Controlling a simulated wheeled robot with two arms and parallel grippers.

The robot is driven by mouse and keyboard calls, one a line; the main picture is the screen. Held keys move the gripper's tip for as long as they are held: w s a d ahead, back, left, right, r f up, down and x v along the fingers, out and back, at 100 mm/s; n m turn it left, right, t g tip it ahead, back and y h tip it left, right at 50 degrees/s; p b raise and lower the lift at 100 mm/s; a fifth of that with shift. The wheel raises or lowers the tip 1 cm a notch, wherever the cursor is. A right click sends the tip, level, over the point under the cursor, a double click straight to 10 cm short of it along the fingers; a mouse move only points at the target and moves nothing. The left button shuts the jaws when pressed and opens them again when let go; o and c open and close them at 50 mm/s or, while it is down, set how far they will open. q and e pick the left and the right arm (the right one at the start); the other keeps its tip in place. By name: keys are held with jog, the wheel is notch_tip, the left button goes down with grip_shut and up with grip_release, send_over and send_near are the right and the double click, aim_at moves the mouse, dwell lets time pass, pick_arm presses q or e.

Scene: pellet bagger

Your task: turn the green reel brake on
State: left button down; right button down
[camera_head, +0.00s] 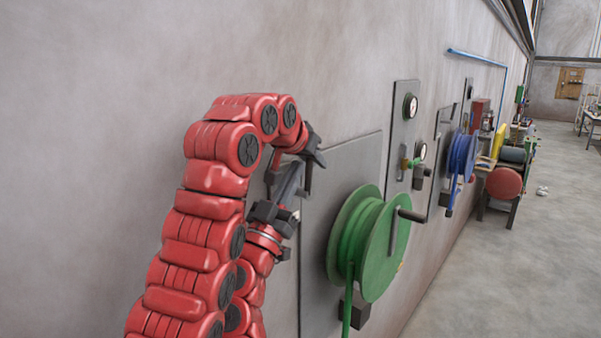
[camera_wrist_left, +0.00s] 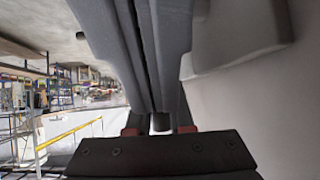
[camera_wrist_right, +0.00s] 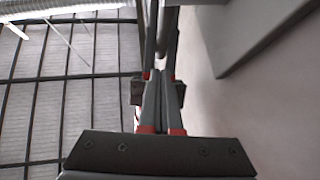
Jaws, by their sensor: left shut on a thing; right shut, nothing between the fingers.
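The green reel (camera_head: 365,245) hangs on a grey wall panel (camera_head: 318,240), with a dark crank handle (camera_head: 411,215) on its face. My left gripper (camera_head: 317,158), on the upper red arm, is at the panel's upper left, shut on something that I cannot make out. My right gripper (camera_head: 294,180) is just below it, shut and empty, pointing upward; its closed fingers show in the right wrist view (camera_wrist_right: 160,100). The brake itself is hidden or cannot be told apart from the dark parts around the grippers.
Right of the reel, a gauge panel (camera_head: 404,130) carries a gauge and a green valve (camera_head: 410,163). A blue reel (camera_head: 462,155) and a red round drum (camera_head: 503,183) stand farther along the wall.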

pick_arm(q)
jog(key=shift+r, duration=0.15)
pick_arm(e)
jog(key=shift+w+d+f, duration=0.1)
jog(key=shift+w+d, duration=0.2)
jog(key=shift+w, duration=0.3)
jog(key=shift+w+d+f, duration=0.1)
jog(key=shift+w+d, duration=0.15)
jog(key=shift+w, duration=0.35)
jog(key=shift+w+r, duration=0.1)
